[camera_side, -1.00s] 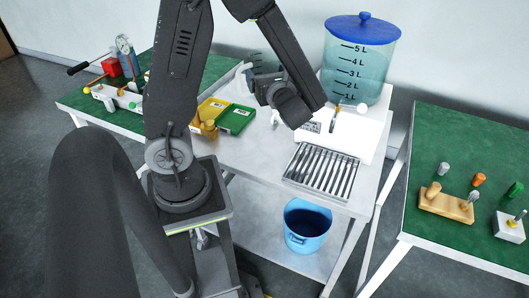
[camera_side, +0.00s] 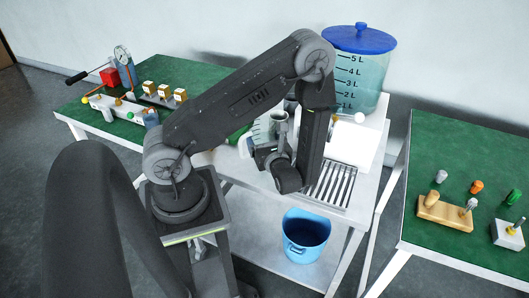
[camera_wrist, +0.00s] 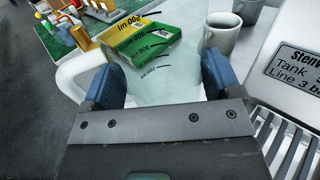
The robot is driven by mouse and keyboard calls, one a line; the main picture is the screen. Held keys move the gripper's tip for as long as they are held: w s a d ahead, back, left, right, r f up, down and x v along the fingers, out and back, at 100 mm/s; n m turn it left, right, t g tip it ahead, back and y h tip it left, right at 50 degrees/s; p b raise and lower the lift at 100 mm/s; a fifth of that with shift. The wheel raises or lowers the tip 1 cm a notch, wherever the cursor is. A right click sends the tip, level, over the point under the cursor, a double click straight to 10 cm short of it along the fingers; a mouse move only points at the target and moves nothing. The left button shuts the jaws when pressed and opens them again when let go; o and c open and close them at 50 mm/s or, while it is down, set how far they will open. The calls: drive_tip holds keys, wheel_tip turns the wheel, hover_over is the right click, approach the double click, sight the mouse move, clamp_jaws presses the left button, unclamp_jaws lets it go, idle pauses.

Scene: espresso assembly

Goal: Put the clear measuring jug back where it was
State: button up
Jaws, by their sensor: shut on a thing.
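The clear measuring jug (camera_wrist: 165,88) is between the two blue finger pads of my gripper (camera_wrist: 160,85) in the wrist view. My gripper is shut on it. Dark volume marks show on its see-through wall, and no liquid can be made out in it. In the side view, part of the jug (camera_side: 260,131) shows just behind my gripper (camera_side: 262,152), over the white table left of the slatted drip tray. My arm hides much of it, and I cannot tell whether its base touches the table.
The drip tray (camera_side: 330,185) and the lidded water tank (camera_side: 358,70) stand to the right. Grey mugs (camera_wrist: 222,34) and a yellow-green box (camera_wrist: 146,42) lie beyond the jug. A blue bucket (camera_side: 306,236) is on the lower shelf. A labelled panel (camera_wrist: 296,72) is close at right.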

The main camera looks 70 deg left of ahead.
drive_tip(key=shift+f, duration=1.95)
drive_tip(key=shift+f, duration=0.1)
drive_tip(key=o, duration=0.9)
